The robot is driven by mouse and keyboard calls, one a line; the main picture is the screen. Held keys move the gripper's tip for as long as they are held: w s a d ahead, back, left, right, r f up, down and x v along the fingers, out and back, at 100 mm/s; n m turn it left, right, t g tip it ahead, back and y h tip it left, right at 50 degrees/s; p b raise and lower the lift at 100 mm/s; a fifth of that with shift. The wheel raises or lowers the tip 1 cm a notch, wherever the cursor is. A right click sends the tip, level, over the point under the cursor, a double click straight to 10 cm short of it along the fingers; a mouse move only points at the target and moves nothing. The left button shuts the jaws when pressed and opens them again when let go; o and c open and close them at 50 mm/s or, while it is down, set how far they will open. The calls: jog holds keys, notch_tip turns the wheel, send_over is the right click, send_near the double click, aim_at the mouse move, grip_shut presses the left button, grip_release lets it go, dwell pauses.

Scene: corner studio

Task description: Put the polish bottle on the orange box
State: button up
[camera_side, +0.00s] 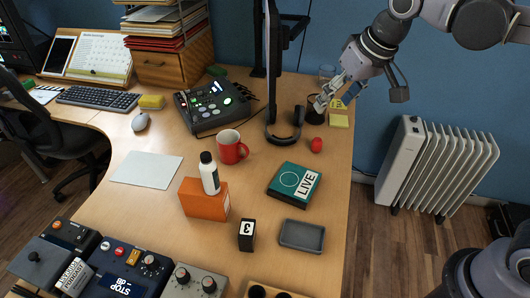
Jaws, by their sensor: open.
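The polish bottle (209,175), white with a dark cap, appears upright on top of the orange box (205,206). Its base overlaps the box's top face, toward the right end. Its label is too small to read. My gripper (321,103) is open at the upper right, by a dark cup at the table's right edge. It is well away from the bottle and box, and nothing shows between its fingers.
A red mug (229,153) stands behind the bottle. A teal LIVE box (294,184), a grey tray (302,236) and a black number block (247,235) lie to the right. Headphones (288,136) and a red ball (317,145) are near my gripper.

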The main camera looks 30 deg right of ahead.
jog(key=s+d+f+t+h, duration=0.1)
jog(key=s+d+f+t, duration=0.1)
jog(key=s+d+f, duration=0.6)
jog(key=s, duration=0.3)
jog(key=shift+d+f+t, duration=0.15)
jog(key=shift+f+t, duration=0.2)
jog(key=shift+t, duration=0.05)
